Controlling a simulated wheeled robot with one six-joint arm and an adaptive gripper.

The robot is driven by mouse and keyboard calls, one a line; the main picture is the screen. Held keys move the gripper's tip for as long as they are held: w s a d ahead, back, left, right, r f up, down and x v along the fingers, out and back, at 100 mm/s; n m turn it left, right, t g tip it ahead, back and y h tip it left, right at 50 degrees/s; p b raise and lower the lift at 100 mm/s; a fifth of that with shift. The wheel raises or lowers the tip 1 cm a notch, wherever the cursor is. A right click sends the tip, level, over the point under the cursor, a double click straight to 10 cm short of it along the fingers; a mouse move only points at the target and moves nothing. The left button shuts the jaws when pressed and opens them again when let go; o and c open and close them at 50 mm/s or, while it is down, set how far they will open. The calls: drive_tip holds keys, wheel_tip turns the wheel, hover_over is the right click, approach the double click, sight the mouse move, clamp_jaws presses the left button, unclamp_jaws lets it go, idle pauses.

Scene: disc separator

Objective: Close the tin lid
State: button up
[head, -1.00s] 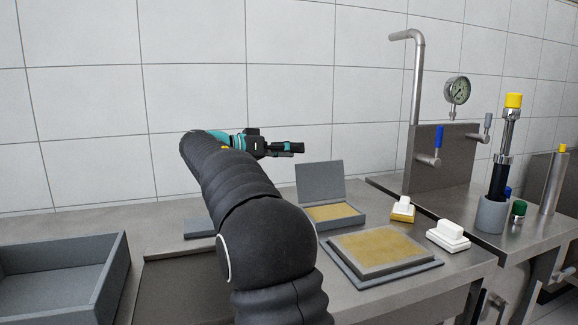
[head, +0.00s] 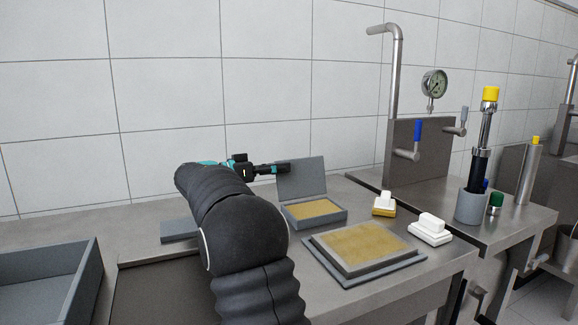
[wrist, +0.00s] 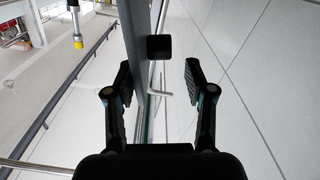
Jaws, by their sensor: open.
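The tin (head: 318,215) is a grey box with a tan filling, standing on the metal counter. Its lid (head: 302,179) is a grey panel standing up, open, along the tin's back edge. My gripper (head: 286,168) is above and behind the tin, at the upper left part of the lid, pointing right. In the wrist view my gripper (wrist: 158,78) has its two fingers spread with a wide gap. A grey edge runs beside the left finger there; I cannot tell whether it is the lid or whether it touches.
A framed tan plate (head: 362,247) lies in front of the tin. A yellow-and-white block (head: 384,204) and a white block (head: 430,230) are at the right. A grey tray (head: 60,280) stands at the left. The tiled wall (head: 210,80) is close behind.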

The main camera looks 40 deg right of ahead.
sight(299, 178)
drive_tip(key=shift+x, duration=1.7)
clamp_jaws()
